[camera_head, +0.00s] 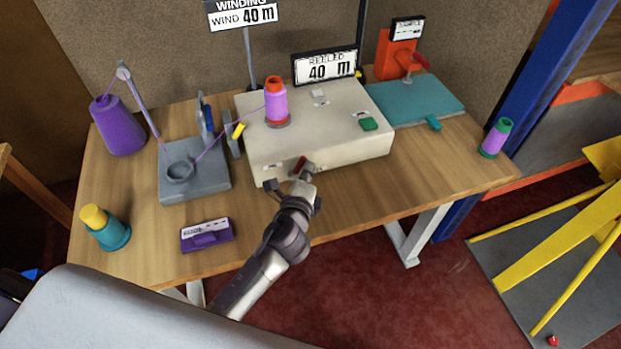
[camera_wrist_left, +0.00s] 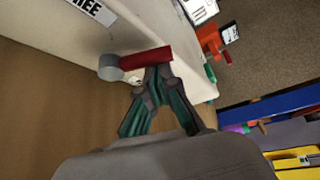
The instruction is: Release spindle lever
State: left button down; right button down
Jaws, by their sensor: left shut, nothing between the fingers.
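The spindle lever has a red handle (camera_head: 299,166) on the front face of the cream winder box (camera_head: 340,135). In the left wrist view the red lever handle (camera_wrist_left: 147,58) lies across from a grey round pivot (camera_wrist_left: 110,68). My left gripper (camera_head: 305,176) is at the front of the box, right by the lever. In the wrist view its fingers (camera_wrist_left: 157,76) are shut and empty, with the tips just at the handle; I cannot tell whether they touch it. A purple thread cone (camera_head: 275,103) stands on the spindle on top of the box. My right gripper is not in view.
A sign ending in "REE" (camera_wrist_left: 92,8) is on the box's front. Thread runs from a grey stand (camera_head: 195,180) to the cone. A purple labelled block (camera_head: 207,235) and a teal-yellow spool (camera_head: 106,228) sit left. A teal plate (camera_head: 430,100) is at right.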

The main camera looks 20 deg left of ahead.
pick_arm(q)
jog(key=shift+s+a+n+t+b, duration=0.3)
jog(key=shift+n+t+b, duration=0.2)
jog(key=shift+n+b, duration=0.7)
jog(key=shift+a+r+b, duration=0.2)
jog(key=shift+r+b, duration=0.05)
jog(key=shift+b, duration=0.35)
